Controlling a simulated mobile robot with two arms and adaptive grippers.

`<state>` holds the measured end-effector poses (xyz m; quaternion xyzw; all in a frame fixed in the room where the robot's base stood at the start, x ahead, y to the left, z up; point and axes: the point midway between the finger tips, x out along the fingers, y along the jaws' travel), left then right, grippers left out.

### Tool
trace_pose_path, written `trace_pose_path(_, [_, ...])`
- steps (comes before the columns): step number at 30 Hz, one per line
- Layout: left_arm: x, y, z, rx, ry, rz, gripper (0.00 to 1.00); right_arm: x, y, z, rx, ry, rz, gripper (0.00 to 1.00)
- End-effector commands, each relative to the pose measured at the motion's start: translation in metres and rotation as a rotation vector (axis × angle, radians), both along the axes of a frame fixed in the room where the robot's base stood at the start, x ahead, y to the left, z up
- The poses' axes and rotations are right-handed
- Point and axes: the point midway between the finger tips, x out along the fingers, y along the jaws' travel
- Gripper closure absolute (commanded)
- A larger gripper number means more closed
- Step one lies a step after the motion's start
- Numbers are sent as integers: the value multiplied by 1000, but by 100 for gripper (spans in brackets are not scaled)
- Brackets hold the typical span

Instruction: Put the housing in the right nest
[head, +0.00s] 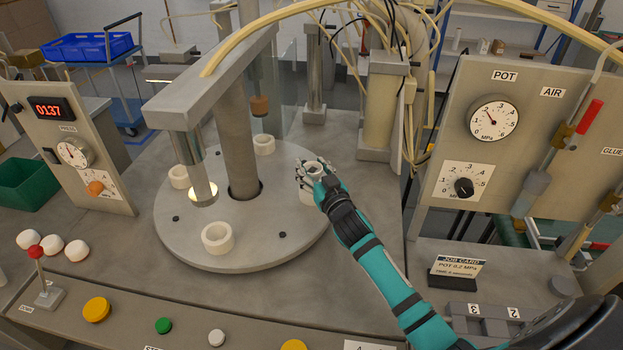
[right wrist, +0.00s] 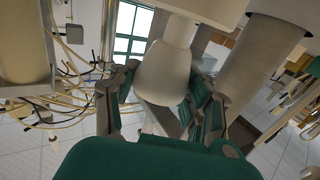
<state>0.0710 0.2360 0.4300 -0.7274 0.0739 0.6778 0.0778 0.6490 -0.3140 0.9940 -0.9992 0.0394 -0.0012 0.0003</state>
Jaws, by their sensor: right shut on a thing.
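My right gripper (head: 311,172) reaches over the right side of the round turntable (head: 285,232). Its fingers are shut on a white housing (head: 314,168), which also shows as a pale rounded body between the fingers in the right wrist view (right wrist: 163,75). The right nest (head: 307,196), a white ring, shows partly just below the gripper, and the fingers cover much of it. I cannot tell whether the housing touches the nest. Other white ring nests stand at the front (head: 217,238), left (head: 179,177) and back (head: 264,144). My left gripper is out of view.
A press head (head: 191,163) hangs over the turntable's left side beside a thick column (head: 238,130). Several white domes (head: 52,244) lie at the left. A gauge panel (head: 510,135) and job card (head: 456,270) stand at the right. Buttons (head: 163,325) line the front.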

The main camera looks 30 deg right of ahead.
Motion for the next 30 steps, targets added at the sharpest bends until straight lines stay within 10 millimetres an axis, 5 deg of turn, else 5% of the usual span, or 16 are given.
trace_pose_path(7, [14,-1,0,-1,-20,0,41,0,0,-34,2,3,0,77])
trace_pose_path(19, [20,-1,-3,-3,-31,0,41,0,0,-40,1,2,1,77])
trace_pose_path(20, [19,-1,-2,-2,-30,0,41,0,0,-39,0,2,1,52])
trace_pose_path(21, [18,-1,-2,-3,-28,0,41,0,0,-38,0,2,1,46])
trace_pose_path(25, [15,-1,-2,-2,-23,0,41,0,0,-38,0,2,1,29])
trace_pose_path(30, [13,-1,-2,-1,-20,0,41,0,0,-38,0,2,1,28])
